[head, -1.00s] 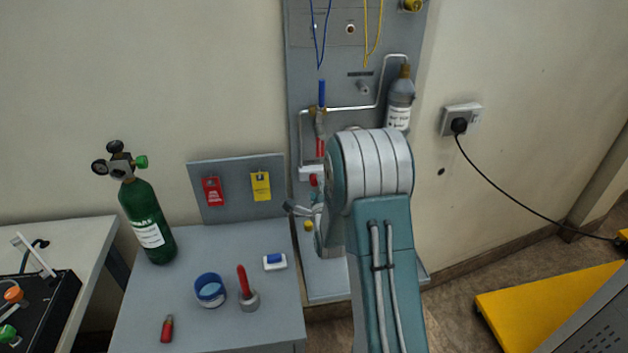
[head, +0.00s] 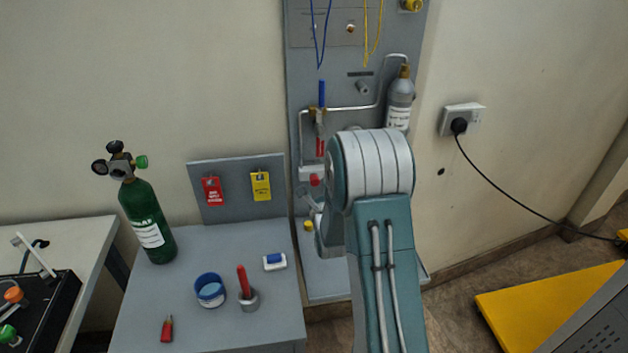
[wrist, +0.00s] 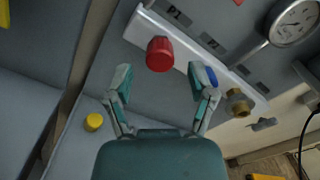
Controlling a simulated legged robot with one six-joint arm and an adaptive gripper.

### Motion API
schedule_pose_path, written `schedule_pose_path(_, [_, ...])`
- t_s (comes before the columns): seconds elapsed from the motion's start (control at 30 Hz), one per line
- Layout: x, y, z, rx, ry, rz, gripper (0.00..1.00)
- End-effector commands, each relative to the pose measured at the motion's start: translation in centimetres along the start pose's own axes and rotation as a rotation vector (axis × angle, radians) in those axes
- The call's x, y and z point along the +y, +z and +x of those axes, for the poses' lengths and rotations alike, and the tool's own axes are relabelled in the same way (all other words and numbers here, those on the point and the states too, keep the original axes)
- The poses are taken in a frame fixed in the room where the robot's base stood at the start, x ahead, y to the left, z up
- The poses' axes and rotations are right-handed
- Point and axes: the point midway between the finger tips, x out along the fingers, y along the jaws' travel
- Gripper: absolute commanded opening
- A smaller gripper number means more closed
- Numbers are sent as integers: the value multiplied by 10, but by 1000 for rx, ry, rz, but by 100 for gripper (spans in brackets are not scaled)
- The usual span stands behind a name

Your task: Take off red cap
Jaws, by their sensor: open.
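The red cap (wrist: 160,54) sits on a white strip (wrist: 190,45) on the grey panel, near the label P1. In the head view the red cap (head: 315,180) shows just left of my arm. My gripper (wrist: 162,78) is open and empty. Its two fingers point toward the strip, one on each side of the cap's line, with the cap slightly beyond the tips. In the head view my gripper (head: 307,195) is small and partly hidden by my arm, just below the cap.
A yellow cap (wrist: 94,122) lies below and left of the red cap. A brass fitting (wrist: 238,103) and a gauge (wrist: 295,22) are at the right. The table (head: 180,290) holds a green cylinder (head: 147,222), a blue-rimmed tub (head: 209,290) and small tools.

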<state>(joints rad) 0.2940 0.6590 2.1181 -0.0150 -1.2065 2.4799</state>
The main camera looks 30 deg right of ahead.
Motion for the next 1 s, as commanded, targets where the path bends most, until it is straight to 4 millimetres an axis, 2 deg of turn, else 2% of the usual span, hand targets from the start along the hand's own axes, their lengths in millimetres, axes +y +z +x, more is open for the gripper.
schedule_pose_path(0.2, [0, 0, 0, 0, 0, 7, 71])
schedule_pose_path(0.4, [0, 0, 0, 0, 0, 99, 71])
schedule_pose_path(0.8, [0, 0, 0, 0, 0, 97, 71])
schedule_pose_path(1.0, [0, 0, 8, -1, 0, 96, 71])
